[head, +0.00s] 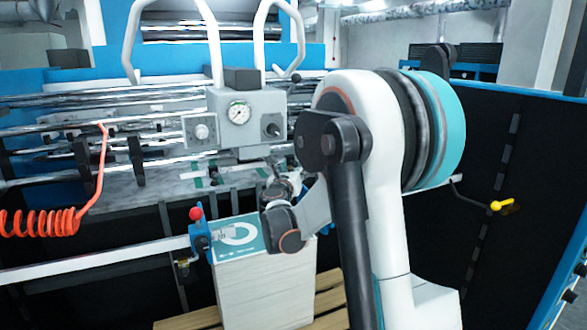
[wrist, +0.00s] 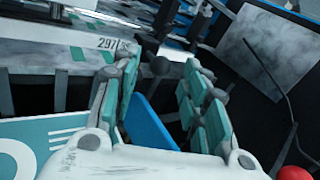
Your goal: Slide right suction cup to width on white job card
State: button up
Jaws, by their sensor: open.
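My gripper (head: 281,190) is above the back right part of the paper stack, below the gauge box. In the wrist view its two teal-padded fingers (wrist: 161,72) are apart. A blue part (wrist: 150,124) shows in the gap between the fingers, and a dark rounded piece lies near the fingertips. I cannot tell whether either touches the pads. A white card or strip printed "297" (wrist: 108,43) lies beyond the left finger; its last characters are partly covered. I cannot clearly make out the right suction cup; my gripper and arm cover that area in the head view.
The paper stack (head: 262,292) with a teal top sheet stands on a wooden pallet (head: 328,301). A blue clamp (head: 200,238) with a red knob is at its left corner. A gauge box (head: 250,122) hangs above. A coiled orange hose (head: 40,223) is far left. A red ball (wrist: 295,173) is lower right.

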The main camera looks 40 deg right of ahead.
jog(key=v, duration=1)
jog(key=shift+s, duration=0.15)
jog(key=shift+a, duration=0.2)
jog(key=s+a+f+m+g+y, duration=0.1)
jog(key=s+a+f+m+y, duration=0.2)
jog(key=s+a+m, duration=0.6)
jog(key=s+a+f+m+g+y, duration=0.2)
jog(key=s+a+m+y, duration=0.3)
jog(key=s+a+m, duration=0.3)
jog(key=s+a+f+m+g+y, duration=0.2)
jog(key=s+a+f+m+y, duration=0.2)
jog(key=s+a+m, duration=0.5)
jog(key=s+m+y, duration=0.1)
jog(key=m, duration=0.1)
jog(key=shift+s+a+f+m, duration=0.3)
jog(key=shift+s+m, duration=0.1)
